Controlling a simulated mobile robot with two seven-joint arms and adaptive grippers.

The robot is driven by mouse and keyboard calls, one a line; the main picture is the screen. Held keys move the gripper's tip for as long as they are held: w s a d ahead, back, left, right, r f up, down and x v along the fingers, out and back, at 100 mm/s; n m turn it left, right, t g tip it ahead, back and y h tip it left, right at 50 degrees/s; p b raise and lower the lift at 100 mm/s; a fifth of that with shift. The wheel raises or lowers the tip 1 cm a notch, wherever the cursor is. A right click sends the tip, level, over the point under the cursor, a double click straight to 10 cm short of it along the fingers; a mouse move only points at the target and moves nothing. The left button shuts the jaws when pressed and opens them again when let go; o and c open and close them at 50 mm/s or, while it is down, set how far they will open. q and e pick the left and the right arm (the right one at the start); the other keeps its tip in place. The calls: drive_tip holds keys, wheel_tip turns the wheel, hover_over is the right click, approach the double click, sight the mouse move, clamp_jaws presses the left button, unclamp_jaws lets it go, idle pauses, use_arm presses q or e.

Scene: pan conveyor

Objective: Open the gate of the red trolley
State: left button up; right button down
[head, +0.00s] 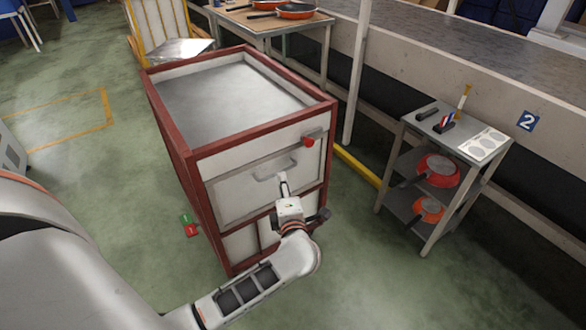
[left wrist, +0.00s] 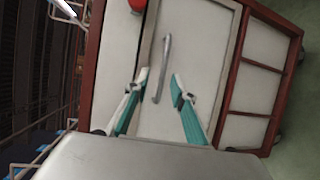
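The red trolley (head: 182,154) stands in the middle of the head view, with a red frame and pale panels. Its front gate (head: 235,195) is a pale panel that looks closed, with a grey bar handle (head: 275,168). A red latch (head: 310,141) sits at the gate's upper right corner. My left gripper (head: 283,182) is in front of the gate, just below the handle. In the left wrist view, its teal-backed fingers (left wrist: 160,77) are spread, with the handle (left wrist: 164,62) showing between and beyond the tips. Contact cannot be told. My right gripper is in neither view.
A small grey shelf (head: 408,160) with red pans stands at the right. A table (head: 262,25) with pans is behind the trolley, beside the long conveyor (head: 440,50). A red and green item (head: 188,225) shows at the trolley's left side. Green floor is open at front.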

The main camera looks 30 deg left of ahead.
use_arm(q)
drive_tip(key=x, duration=0.2)
drive_tip(key=b+x, duration=0.1)
drive_tip(key=x, duration=0.5)
drive_tip(key=shift+f+b, duration=0.4)
clamp_jaws()
